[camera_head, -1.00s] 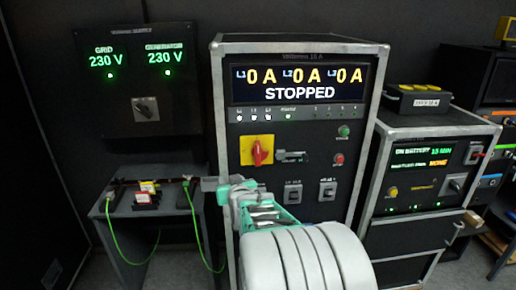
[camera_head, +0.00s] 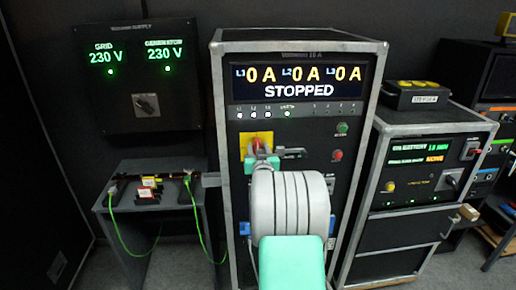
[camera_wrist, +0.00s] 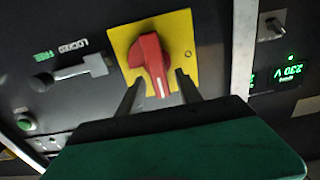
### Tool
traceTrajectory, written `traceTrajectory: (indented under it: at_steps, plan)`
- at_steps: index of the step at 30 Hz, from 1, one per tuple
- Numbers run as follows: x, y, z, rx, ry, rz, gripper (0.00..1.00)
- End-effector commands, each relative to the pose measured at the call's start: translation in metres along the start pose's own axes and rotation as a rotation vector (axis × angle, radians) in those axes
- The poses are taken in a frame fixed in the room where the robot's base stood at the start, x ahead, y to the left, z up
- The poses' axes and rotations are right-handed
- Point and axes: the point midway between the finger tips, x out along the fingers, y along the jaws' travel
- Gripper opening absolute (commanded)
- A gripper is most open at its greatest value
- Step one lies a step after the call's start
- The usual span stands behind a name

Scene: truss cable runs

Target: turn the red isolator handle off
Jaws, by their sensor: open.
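The red isolator handle (camera_wrist: 152,62) sits on a yellow square plate (camera_wrist: 178,25) and is plain in the wrist view, where its white mark points down toward my gripper. My gripper (camera_wrist: 160,88) is open, with one dark finger on each side of the handle's lower end; I cannot tell whether either touches it. In the head view my gripper (camera_head: 262,158) is in front of the yellow plate (camera_head: 247,142) on the black cabinet, and it and my arm hide most of the handle. The cabinet display (camera_head: 300,83) reads 0 A three times and STOPPED.
A grey lever (camera_wrist: 72,72) with LOCKED and FREE labels is beside the plate. Green (camera_head: 342,128) and red (camera_head: 337,155) buttons are to its right. A side table (camera_head: 150,222) with cables stands left. A second rack (camera_head: 425,160) stands right.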

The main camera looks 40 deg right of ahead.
Motion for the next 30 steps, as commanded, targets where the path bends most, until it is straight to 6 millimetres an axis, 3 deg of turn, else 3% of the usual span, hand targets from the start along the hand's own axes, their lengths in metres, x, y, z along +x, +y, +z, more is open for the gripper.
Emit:
traceTrajectory:
  at_steps: [15, 30]
  plan:
    - [-0.0004, -0.0001, 0.0, 0.0, 0.0, 0.0, 0.01]
    - [-0.0004, -0.0005, 0.0015, -0.017, 0.001, 0.0, 0.0]
